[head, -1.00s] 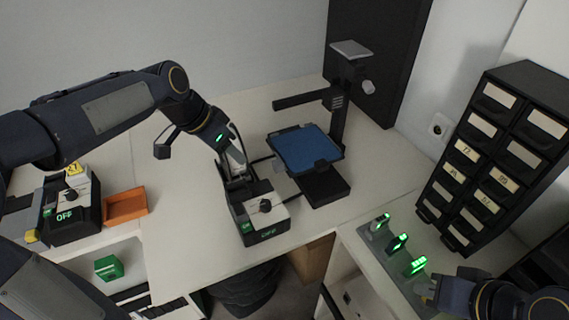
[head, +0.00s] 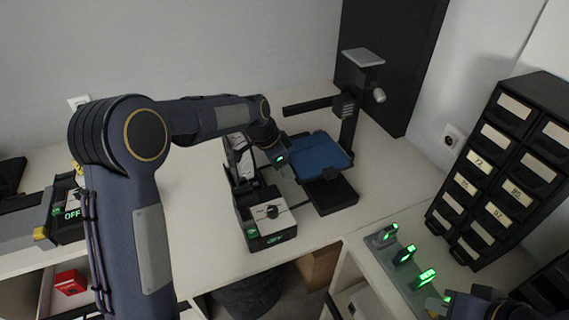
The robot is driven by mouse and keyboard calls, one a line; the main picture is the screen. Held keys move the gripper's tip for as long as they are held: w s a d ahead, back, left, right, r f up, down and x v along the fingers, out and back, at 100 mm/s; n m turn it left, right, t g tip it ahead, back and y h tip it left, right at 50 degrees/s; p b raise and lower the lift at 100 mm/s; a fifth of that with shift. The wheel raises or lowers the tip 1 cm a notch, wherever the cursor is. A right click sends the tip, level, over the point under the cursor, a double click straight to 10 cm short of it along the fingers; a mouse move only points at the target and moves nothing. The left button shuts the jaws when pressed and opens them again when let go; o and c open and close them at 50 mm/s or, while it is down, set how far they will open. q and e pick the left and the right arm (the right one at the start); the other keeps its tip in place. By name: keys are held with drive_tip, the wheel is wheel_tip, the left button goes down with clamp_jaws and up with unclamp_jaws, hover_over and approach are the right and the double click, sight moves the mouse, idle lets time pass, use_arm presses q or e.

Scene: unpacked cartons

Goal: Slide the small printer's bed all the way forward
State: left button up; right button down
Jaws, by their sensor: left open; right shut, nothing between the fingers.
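The small printer stands on the white table, with a black base (head: 332,196), an upright column (head: 350,122) and a blue-topped bed (head: 322,153). The bed sits above the back part of the base, and the front of the base is bare. My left gripper (head: 285,170) is open and points down at the left edge of the bed. Its fingers are small and partly hidden by the wrist, so I cannot tell whether they touch the bed. My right gripper (head: 437,304) is at the bottom right, away from the printer, shut and empty.
A black-and-white control box (head: 270,213) marked OFF stands close to the left of the printer. A drawer cabinet (head: 500,180) and a strip with green-lit switches (head: 404,255) are on the right. A dark panel (head: 398,60) stands behind the printer.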

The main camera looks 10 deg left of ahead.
use_arm(q)
drive_tip(key=shift+f, duration=0.2)
drive_tip(key=shift+c, duration=0.4)
clamp_jaws()
drive_tip(key=shift+s+d, duration=0.2)
drive_tip(key=s+d+b, duration=0.3)
drive_tip(key=s+d, duration=0.1)
drive_tip(key=s, duration=0.2)
drive_tip(key=shift+s+d, duration=0.15)
